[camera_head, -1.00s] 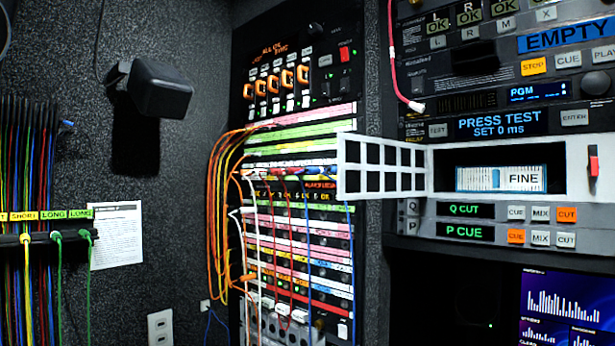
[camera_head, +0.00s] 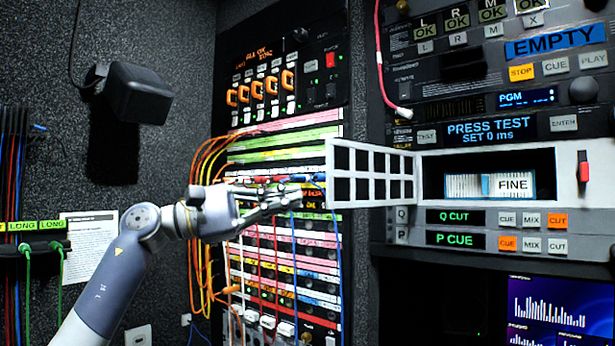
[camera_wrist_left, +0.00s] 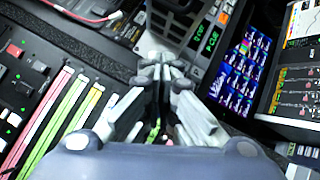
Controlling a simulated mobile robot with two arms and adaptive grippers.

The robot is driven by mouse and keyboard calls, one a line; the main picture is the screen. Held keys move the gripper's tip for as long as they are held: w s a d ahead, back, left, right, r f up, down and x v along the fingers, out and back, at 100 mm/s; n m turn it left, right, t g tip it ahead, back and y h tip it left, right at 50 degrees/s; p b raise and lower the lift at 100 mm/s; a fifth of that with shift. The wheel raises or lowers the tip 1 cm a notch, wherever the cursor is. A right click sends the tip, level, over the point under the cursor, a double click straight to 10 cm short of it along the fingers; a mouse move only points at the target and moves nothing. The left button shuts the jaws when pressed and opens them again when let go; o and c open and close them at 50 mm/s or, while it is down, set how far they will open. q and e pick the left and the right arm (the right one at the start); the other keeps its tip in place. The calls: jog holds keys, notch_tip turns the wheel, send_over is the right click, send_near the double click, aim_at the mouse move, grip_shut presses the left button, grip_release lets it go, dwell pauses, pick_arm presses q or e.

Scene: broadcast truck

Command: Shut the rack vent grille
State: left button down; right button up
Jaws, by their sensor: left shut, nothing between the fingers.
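The rack vent grille (camera_head: 370,176) is a white lattice panel in the head view. It stands swung open to the left, hinged at the left side of a white rack unit (camera_head: 569,190). The unit's dark opening shows a pleated filter (camera_head: 466,186) marked FINE. My left gripper (camera_head: 298,192) is shut and empty, with its fingers pointing right, just left of the grille's free edge. I cannot tell whether they touch. The left wrist view shows the closed fingers (camera_wrist_left: 163,65), which hide much of what lies beyond them. My right gripper is not in view.
A patch bay with coloured strips (camera_head: 285,145) and hanging cables (camera_head: 204,240) stands behind my left gripper. A pink cable (camera_head: 381,60) hangs above the grille. Q CUT and P CUE panels (camera_head: 456,228) lie below the opening, with a monitor (camera_head: 555,310) lower right.

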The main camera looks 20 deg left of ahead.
pick_arm(q)
jog(key=s+a+r+m+y, duration=0.3)
jog(key=s+a+r, duration=0.1)
jog(key=a, duration=0.2)
jog(key=w+d+p, duration=0.2)
jog(key=d+p, duration=0.1)
jog(key=d, duration=0.7)
jog(key=shift+w+d+m+p, duration=0.35)
jog(key=shift+m+p, duration=0.05)
jog(key=shift+w, duration=0.1)
